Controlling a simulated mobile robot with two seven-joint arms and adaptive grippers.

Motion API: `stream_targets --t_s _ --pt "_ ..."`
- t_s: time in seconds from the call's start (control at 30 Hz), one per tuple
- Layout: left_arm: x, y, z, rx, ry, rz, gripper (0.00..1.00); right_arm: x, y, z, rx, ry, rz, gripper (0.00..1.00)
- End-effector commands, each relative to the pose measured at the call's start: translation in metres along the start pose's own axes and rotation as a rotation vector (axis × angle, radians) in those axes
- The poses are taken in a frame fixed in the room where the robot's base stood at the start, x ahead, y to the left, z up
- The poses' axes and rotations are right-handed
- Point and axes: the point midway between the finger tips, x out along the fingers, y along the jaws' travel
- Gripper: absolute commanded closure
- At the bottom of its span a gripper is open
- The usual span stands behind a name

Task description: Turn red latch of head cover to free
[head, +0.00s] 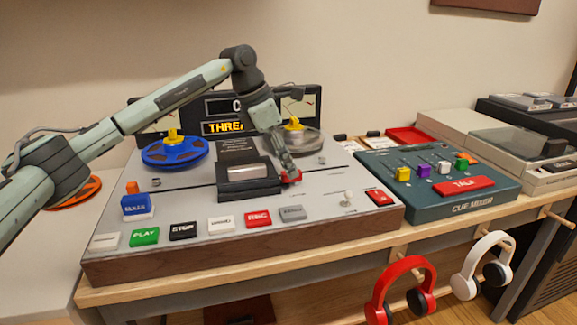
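The head cover (245,187) is a dark block with a pale window in the middle of the tape machine's deck (190,195). The small red latch (292,176) is at the cover's right side. My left gripper (291,171) reaches down from above, with its fingertips at the red latch. The fingers look close together and partly cover the latch. I cannot tell whether they grip it or only touch it. My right gripper is not in view.
A blue reel (174,153) and a grey reel (293,141) sit behind the cover. Several buttons line the deck's front, including red REC (257,219). The cue mixer (437,182) stands to the right. Red headphones (402,287) and white headphones (484,264) hang at the table's front edge.

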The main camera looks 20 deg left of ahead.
Motion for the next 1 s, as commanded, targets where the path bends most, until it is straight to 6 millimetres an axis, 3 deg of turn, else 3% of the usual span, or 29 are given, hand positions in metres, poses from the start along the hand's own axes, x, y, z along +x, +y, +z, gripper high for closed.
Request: stream_targets --t_s 0.2,0.47,0.77,1.0 --pt "0.016 0.000 0.000 -0.001 -0.001 0.000 0.62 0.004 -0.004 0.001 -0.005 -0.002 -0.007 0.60" --pt "0.017 0.000 0.000 0.000 -0.002 0.000 0.63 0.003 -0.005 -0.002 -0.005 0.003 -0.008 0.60" --pt "0.017 0.000 0.000 0.000 -0.002 0.000 1.00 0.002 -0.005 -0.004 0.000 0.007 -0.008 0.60" --pt "0.017 0.000 0.000 -0.004 -0.002 0.002 1.00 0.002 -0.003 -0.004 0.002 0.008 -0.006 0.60"
